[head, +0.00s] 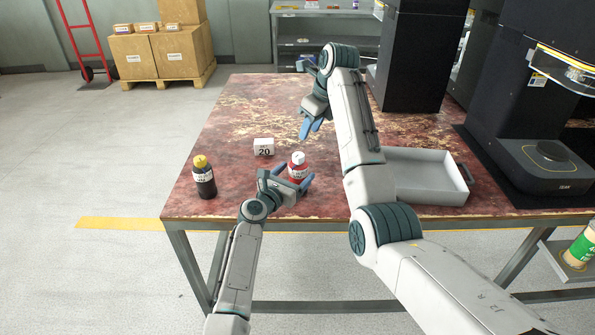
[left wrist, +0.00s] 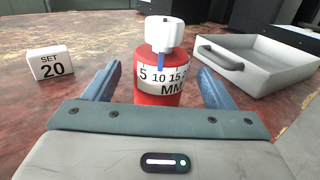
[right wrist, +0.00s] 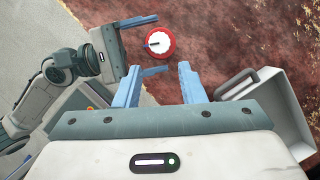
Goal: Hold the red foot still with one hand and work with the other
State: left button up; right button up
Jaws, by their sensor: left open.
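The red foot (head: 299,173) is a short upright red cylinder on the table, with a white millimetre band and a white knob (left wrist: 164,34) on top. A blue mark on the band's front shows near 10 to 15 in the left wrist view. My left gripper (head: 288,181) is open, its fingers on either side of the foot, with gaps visible in the left wrist view. My right gripper (head: 311,130) is open and empty above the table, behind the foot; its wrist view shows the foot (right wrist: 165,56) from above, beyond its fingers. A white card (head: 264,147) reads SET 20.
A dark bottle with a yellow cap (head: 204,181) stands at the table's left. A grey tray (head: 425,196) with a handle lies right of the foot, close to my right arm. Black machines (head: 545,130) stand at the right. The back-left tabletop is clear.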

pick_arm(q)
jog(key=shift+x, duration=1.2)
